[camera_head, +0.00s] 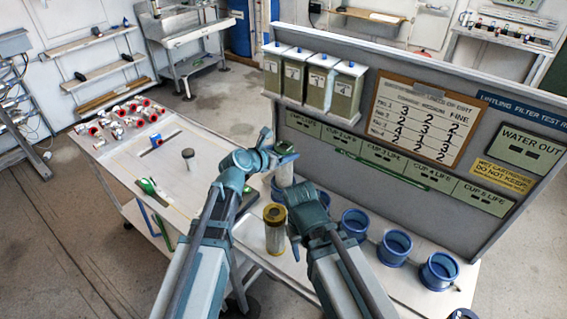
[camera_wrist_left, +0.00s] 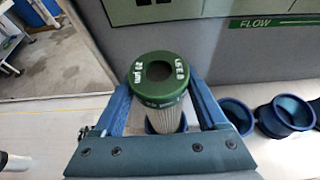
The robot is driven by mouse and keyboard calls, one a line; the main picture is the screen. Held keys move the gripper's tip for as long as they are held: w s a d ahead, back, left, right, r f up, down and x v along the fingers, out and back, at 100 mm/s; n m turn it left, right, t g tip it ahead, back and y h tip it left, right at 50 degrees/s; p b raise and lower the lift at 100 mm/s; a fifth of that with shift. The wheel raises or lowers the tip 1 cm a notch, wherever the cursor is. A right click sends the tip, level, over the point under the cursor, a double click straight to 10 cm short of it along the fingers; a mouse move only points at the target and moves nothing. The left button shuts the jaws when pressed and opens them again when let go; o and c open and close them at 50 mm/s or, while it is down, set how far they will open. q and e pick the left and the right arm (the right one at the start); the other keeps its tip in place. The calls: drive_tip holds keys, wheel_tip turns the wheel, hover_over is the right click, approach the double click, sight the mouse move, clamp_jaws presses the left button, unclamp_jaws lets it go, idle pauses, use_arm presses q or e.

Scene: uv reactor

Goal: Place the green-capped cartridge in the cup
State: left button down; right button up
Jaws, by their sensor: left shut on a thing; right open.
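The green-capped cartridge (camera_wrist_left: 172,118) is upright between my left gripper's fingers in the wrist view, its green ring cap (camera_wrist_left: 142,86) facing up. In the head view its pale body (camera_head: 284,174) shows below my left gripper (camera_head: 282,155), which is shut on it. A blue cup (camera_wrist_left: 150,127) shows just behind and below the cartridge, mostly hidden; I cannot tell whether the cartridge's lower end is inside it. My right gripper (camera_head: 298,218) is open and empty, lower in the head view, beside a yellow-capped cartridge (camera_head: 275,214).
More blue cups (camera_head: 353,223) stand in a row along the grey panel (camera_head: 340,110). A shelf on it holds several containers (camera_head: 317,82).

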use_arm(q)
drive_tip(key=shift+f+b, duration=1.15)
drive_tip(key=shift+f, duration=0.35)
use_arm(e)
drive_tip(key=shift+f, duration=1.5)
use_arm(q)
drive_tip(key=shift+f, duration=0.1)
use_arm(e)
drive_tip(key=shift+f, duration=0.1)
use_arm(q)
drive_tip(key=shift+f, duration=0.15)
use_arm(e)
drive_tip(key=shift+f, duration=0.15)
use_arm(q)
unclamp_jaws()
